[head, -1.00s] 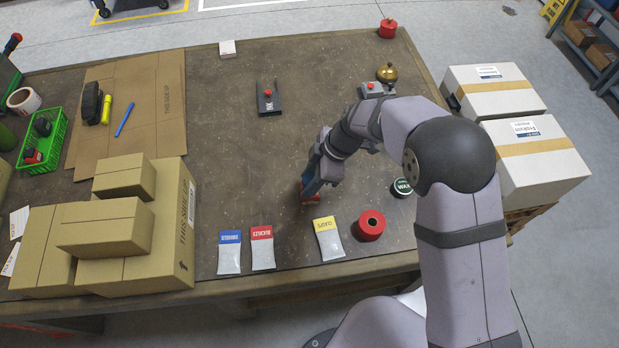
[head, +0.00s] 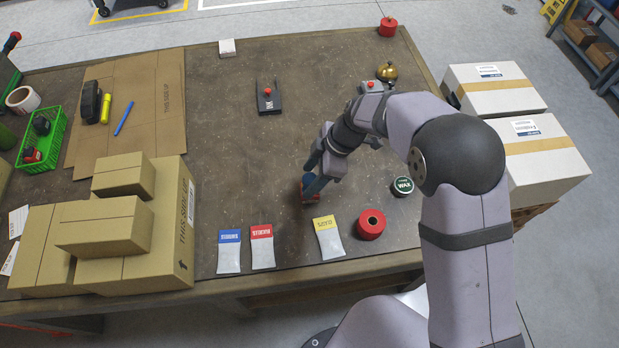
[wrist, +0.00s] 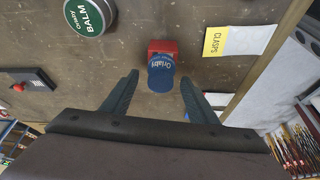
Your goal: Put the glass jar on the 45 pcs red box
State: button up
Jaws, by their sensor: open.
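A jar with a blue lid (wrist: 160,75) appears to stand on a small red box (wrist: 163,47); the glass itself is hardly visible. Where its base rests is hidden in the wrist view. In the head view the blue lid (head: 308,179) and the red box (head: 306,197) show beside my gripper (head: 311,187), partly hidden by it. In the wrist view my gripper (wrist: 158,77) is open, with one finger on each side of the jar and gaps between. The box's count label cannot be read.
A green-lidded tin (head: 402,187), a red roll (head: 371,224) and a yellow-topped packet (head: 328,238) lie near the gripper. Blue (head: 229,251) and red (head: 262,246) packets are to the left. Brown cartons (head: 125,235) fill the left front.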

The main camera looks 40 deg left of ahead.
jog(key=b+v, duration=0.2)
jog(key=v, duration=0.8)
jog(key=shift+r, duration=0.4)
jog(key=shift+d, duration=0.15)
jog(key=w+d+f+m+t+h, duration=0.1)
jog(key=w+d+m+t+h, duration=0.1)
jog(key=d+m, duration=1.7)
jog(key=s+d+f+m+h, duration=0.1)
jog(key=s+d+m, duration=0.2)
jog(key=d, duration=0.7)
jog(key=s+d+f+m, duration=0.2)
jog(key=s+d, duration=0.4)
jog(key=d, duration=0.4)
jog(key=shift+m+t+h, duration=0.4)
jog(key=shift+m, duration=0.2)
